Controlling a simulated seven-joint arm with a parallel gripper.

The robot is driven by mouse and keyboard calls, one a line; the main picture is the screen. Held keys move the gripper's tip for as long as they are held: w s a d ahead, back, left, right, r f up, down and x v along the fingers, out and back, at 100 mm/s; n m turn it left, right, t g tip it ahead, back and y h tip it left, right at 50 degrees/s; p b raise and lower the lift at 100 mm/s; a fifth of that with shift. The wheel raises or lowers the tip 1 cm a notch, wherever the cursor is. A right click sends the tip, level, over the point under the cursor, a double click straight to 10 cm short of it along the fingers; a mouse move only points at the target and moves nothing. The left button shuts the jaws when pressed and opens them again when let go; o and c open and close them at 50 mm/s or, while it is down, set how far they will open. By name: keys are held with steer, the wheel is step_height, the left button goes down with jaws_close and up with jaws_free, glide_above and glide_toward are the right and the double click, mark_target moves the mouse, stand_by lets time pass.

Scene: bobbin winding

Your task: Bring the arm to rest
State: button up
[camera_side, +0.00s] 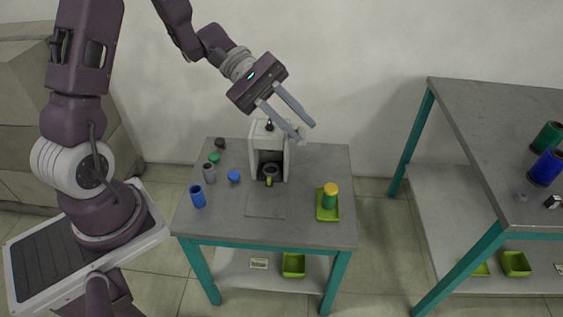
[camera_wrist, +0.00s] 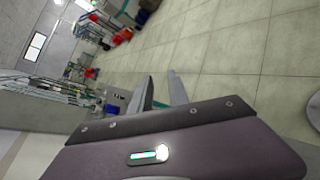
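My gripper (camera_side: 306,130) is raised above the back of the small work table (camera_side: 310,222) in the side view. Its two long grey fingers are spread apart with nothing between them. It is close to the top of the white winding machine (camera_side: 256,140) in the picture, and I cannot tell whether they touch. In the wrist view the two fingers (camera_wrist: 162,85) also stand apart and empty, with the floor beyond them. A green bobbin with a yellow top (camera_side: 330,196) stands in a lime tray (camera_side: 322,212) on the table's right side.
Blue (camera_side: 198,196) and grey (camera_side: 209,172) cylinders stand on the table's left, near a blue cap (camera_side: 234,177) and a green cap (camera_side: 214,158). A lime bin (camera_side: 293,265) sits on the lower shelf. A larger table (camera_side: 490,130) on the right holds green and blue cylinders.

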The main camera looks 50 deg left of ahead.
steer(key=s+d+r+m+g+y, duration=0.1)
steer(key=s+r+m+y, duration=0.25)
steer(key=s, duration=0.35)
steer(key=s+d+r+m+g+y, duration=0.1)
steer(key=s+r+m+y, duration=0.1)
steer(key=s+m+y, duration=0.4)
steer(key=s+a+r+m+t+y, duration=0.2)
steer(key=s+a+t+y, duration=0.1)
steer(key=s+a+t, duration=0.2)
steer(key=shift+s+a+r+t, duration=0.2)
steer(key=shift+s+a+t, duration=0.3)
steer(key=shift+a, duration=0.4)
steer(key=shift+m+y, duration=0.25)
